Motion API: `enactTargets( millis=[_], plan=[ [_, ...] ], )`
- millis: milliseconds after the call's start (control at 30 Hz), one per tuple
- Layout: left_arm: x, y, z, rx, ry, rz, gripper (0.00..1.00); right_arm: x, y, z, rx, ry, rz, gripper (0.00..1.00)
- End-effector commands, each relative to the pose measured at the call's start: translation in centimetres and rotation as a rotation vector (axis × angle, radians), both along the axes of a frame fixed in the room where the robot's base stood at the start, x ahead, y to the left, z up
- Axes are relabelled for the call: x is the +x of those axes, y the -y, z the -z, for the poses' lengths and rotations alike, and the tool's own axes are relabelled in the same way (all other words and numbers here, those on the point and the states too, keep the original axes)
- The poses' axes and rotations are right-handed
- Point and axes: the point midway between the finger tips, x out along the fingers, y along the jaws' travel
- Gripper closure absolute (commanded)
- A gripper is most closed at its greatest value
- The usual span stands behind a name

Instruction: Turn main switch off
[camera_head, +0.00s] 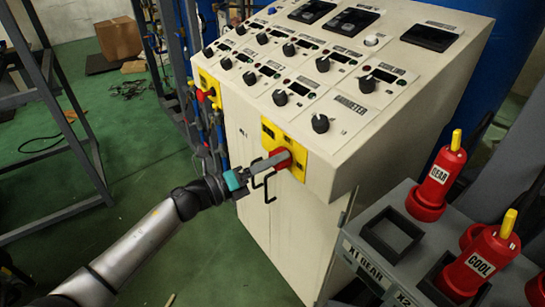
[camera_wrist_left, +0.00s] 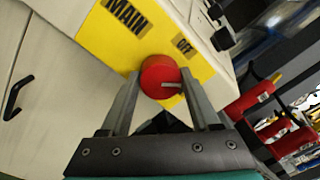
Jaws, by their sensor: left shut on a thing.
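The main switch is a red rotary knob (camera_head: 283,158) on a yellow plate (camera_head: 297,152) at the front edge of the control cabinet. In the left wrist view the round red knob (camera_wrist_left: 160,77) carries a pale mark on its face, and the yellow plate (camera_wrist_left: 105,38) reads "MAIN". My left gripper (camera_head: 268,163) reaches in from the left and is shut on the red knob. In the left wrist view its two fingers (camera_wrist_left: 161,92) stand on either side of the knob. My right gripper is not in view.
The beige cabinet (camera_head: 262,222) has black dials on its sloped top and a black door handle (camera_head: 263,187) just below the gripper. A second yellow plate (camera_head: 209,87) sits farther left. Red labelled plugs (camera_head: 437,180) stand on a grey rack at lower right.

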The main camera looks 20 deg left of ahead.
Motion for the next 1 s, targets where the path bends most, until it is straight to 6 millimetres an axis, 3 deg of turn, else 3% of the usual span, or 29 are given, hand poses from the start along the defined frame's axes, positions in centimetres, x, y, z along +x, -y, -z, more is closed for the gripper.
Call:
enactTargets(
  millis=[600, 1000],
  plan=[
    [0.0, 0.1, -0.1, -0.457, -0.356, 0.0, 0.93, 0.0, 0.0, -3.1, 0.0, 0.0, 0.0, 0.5],
    [-0.1, 0.1, 0.0, -0.658, -0.513, 0.0, 0.93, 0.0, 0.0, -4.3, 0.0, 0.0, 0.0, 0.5]
  ],
)
